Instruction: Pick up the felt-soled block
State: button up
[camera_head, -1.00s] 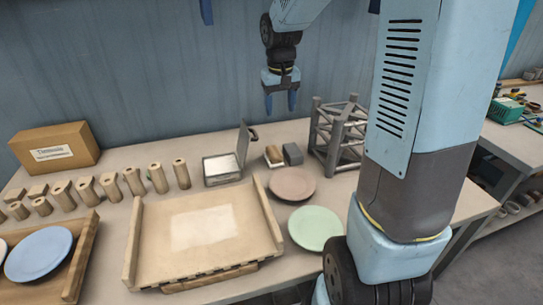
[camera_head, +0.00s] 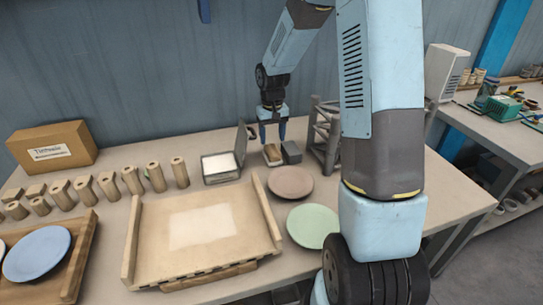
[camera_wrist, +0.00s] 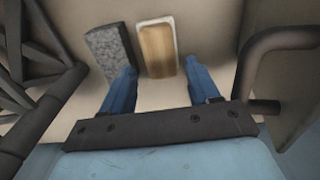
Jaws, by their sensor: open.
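A small wooden block with a pale edge, which looks like the felt-soled block (camera_head: 272,155), lies on the table beneath my gripper (camera_head: 272,138). In the wrist view, the wooden block (camera_wrist: 157,48) shows just beyond and between the fingertips. My gripper (camera_wrist: 161,72) is open, with one blue finger toward each side of the block. Nothing is held. The left finger lies close to the gap between the wooden block and a grey speckled block (camera_wrist: 110,50). I cannot tell how high the fingertips are above the table.
The grey block (camera_head: 291,152) stands close to the right of the wooden one. A metal lattice frame (camera_head: 322,140) is farther right. A hinged box with an open lid (camera_head: 220,166) is to the left. A brown plate (camera_head: 290,182) and a green plate (camera_head: 313,226) lie in front.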

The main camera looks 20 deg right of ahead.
aim_at(272, 149)
jog(key=shift+w+f, duration=0.1)
jog(key=shift+f, duration=3.05)
jog(key=c, duration=0.7)
jog(key=shift+r, duration=0.4)
jog(key=shift+c, duration=0.2)
notch_tip(272, 149, up, 3)
jog(key=shift+f, duration=0.2)
jog(key=s+d+r, duration=0.2)
jog(key=s+r, duration=0.7)
jog(key=s, duration=0.4)
jog(key=shift+s+d+r, duration=0.35)
jog(key=shift+s+d, duration=0.05)
jog(key=o, duration=0.6)
jog(key=c, duration=0.4)
